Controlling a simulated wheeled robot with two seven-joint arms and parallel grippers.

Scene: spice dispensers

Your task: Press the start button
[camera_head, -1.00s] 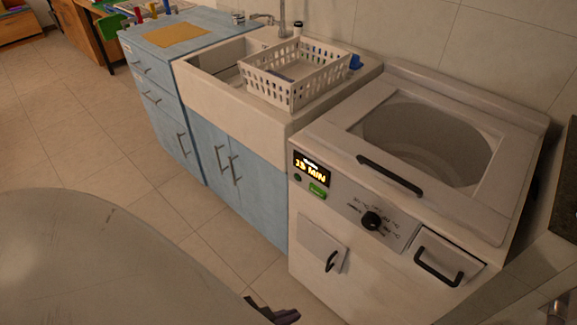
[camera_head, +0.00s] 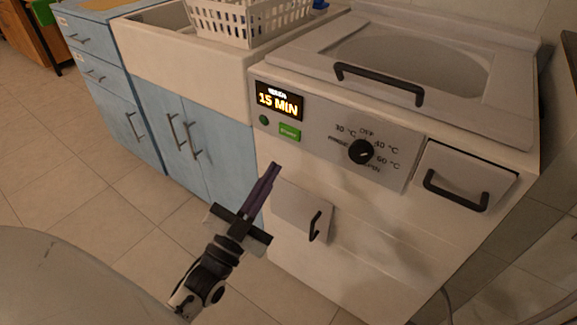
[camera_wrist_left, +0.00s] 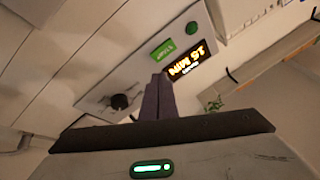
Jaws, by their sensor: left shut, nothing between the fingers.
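The start button is a green rectangle (camera_head: 289,132) on the washing machine's front panel, below the lit display (camera_head: 279,101) reading 15 MIN. A small round green button (camera_head: 264,120) sits to its left. My left gripper (camera_head: 274,168) is shut and empty, its fingertips below the green rectangle in the head view, apart from it in the picture. In the left wrist view the panel looks upside down: the green button (camera_wrist_left: 163,49) shows just beyond the shut fingertips (camera_wrist_left: 159,78), with the display (camera_wrist_left: 187,61) beside them. I cannot tell the exact gap to the panel. My right gripper is not in view.
The washing machine (camera_head: 350,235) has a black knob (camera_head: 361,151), a lid handle (camera_head: 378,82), a drawer handle (camera_head: 455,191) and a small hatch (camera_head: 300,208). A white sink (camera_head: 180,50) with a white basket (camera_head: 235,22) stands left, over blue cabinets (camera_head: 175,125). The tiled floor is clear.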

